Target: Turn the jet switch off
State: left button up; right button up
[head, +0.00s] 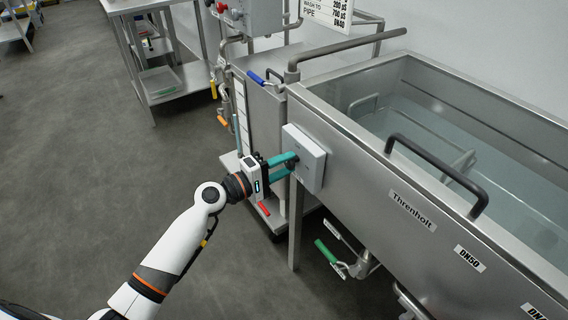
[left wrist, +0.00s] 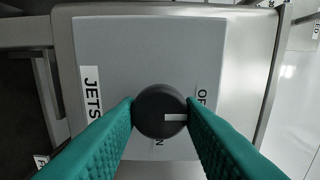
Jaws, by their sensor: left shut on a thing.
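The jet switch is a dark round knob (left wrist: 160,111) on a light grey box labelled JETS (left wrist: 150,50). The box (head: 304,158) is fixed to the front left end of the steel tank (head: 365,165) in the head view. My left gripper (left wrist: 160,112) has its teal fingers shut on the knob, one on each side. It also shows in the head view (head: 290,165), reaching the box from the left. The knob's white mark points right in the left wrist view, toward the partly hidden OFF lettering; an N shows below the knob. My right gripper is out of view.
A green-handled valve (head: 327,251) sits below the tank. A blue-handled lever (head: 256,78) and a red handle (head: 265,209) are near the steel cabinet. A dark bar handle (head: 440,165) rises from the tank's rim. The floor (head: 90,170) at left is clear.

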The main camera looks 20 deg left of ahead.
pick_arm(q)
jog(key=o, duration=0.9)
jog(key=shift+o, duration=0.2)
jog(key=shift+a, duration=0.1)
jog(key=shift+s+a, duration=0.15)
jog(key=shift+s, duration=0.15)
jog(key=b+v, duration=0.1)
jog(key=v, duration=1)
jog(key=shift+b, duration=0.3)
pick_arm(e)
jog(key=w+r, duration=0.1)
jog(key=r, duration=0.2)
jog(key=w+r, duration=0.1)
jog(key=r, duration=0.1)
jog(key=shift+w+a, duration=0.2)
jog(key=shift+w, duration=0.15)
pick_arm(q)
jog(key=shift+s+a, duration=0.1)
jog(key=shift+a, duration=0.05)
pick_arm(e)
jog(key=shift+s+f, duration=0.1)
